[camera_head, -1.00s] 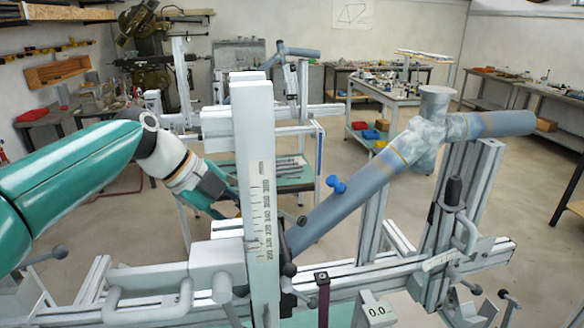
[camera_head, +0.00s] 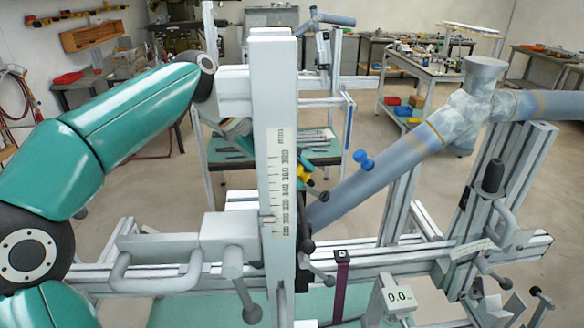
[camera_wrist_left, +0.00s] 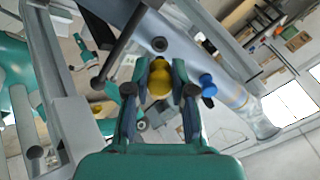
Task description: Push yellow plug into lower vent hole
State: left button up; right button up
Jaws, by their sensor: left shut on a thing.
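The yellow plug (camera_wrist_left: 159,78) is between the fingertips of my left gripper (camera_wrist_left: 158,90), which is shut on it. In the head view the left gripper (camera_head: 311,184) shows only partly past the white upright, with small yellow patches beside the sloping blue-grey tube (camera_head: 375,178). A blue plug (camera_head: 363,160) sits in the upper side of this tube; it also shows in the wrist view (camera_wrist_left: 207,85). In the wrist view a dark round spot (camera_wrist_left: 160,45) lies just beyond the yellow plug; I cannot tell if it is the lower vent hole. My right gripper is not in view.
The white upright with a scale (camera_head: 275,130) stands before my left wrist and hides much of it. Clamp handles (camera_head: 155,275) and black knobs crowd the jig rails (camera_head: 390,262). A tool table (camera_head: 235,150) stands behind.

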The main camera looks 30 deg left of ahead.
aim_at(306, 177)
pick_arm(q)
jog(key=shift+b+x, duration=0.55)
jog(key=shift+x, duration=0.95)
jog(key=shift+f, duration=0.1)
dwell(0.6)
jog(key=shift+b+x, duration=0.75)
jog(key=shift+x, duration=0.15)
jog(key=shift+d+f, duration=0.2)
jog(key=shift+f, duration=0.15)
jog(key=o, duration=0.9)
jog(key=shift+v, duration=4.1)
